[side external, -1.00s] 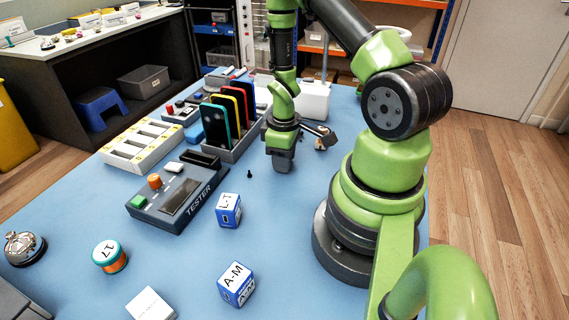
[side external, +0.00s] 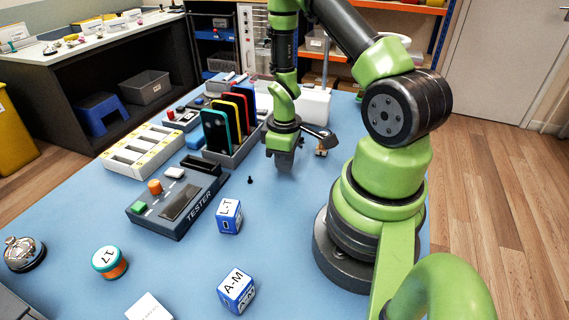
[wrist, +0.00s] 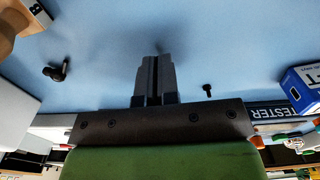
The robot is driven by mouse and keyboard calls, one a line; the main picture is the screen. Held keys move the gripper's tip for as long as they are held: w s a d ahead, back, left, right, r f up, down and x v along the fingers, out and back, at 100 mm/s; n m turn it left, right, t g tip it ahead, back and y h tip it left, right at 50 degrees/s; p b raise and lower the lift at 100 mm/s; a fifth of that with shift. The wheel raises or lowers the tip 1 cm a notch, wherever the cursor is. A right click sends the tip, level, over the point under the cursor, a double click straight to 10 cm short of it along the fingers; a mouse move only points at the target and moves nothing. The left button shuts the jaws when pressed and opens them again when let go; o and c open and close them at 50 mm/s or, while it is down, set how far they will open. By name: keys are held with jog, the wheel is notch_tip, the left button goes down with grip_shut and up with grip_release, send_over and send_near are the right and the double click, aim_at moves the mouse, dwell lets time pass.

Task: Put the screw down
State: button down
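A small black screw (side external: 250,180) stands on the blue table, to the right of the tester. It also shows in the wrist view (wrist: 207,90), to the right of the fingers and apart from them. My gripper (side external: 284,168) points down over the table, to the right of the screw. In the wrist view its two fingers (wrist: 155,60) are together with only a thin line between them. No screw is visible between the fingertips. A faint dark shadow lies on the table just beyond them.
The tester (side external: 178,200) and a rack of phones (side external: 245,145) stand left of my gripper. Labelled boxes (side external: 230,216) (side external: 237,290) stand nearer the camera. A small dark item (wrist: 55,72) lies on the table at left in the wrist view. Blue table around the screw is clear.

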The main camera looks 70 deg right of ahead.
notch_tip(320, 180, up, 9)
jog(key=w+a+n, duration=0.6)
jog(key=w+a, duration=0.1)
jog(key=a, duration=0.1)
jog(key=n, duration=1.5)
send_over(154, 317)
notch_tip(154, 317, down, 3)
jog(key=shift+r, duration=0.2)
jog(key=shift+f, duration=2.25)
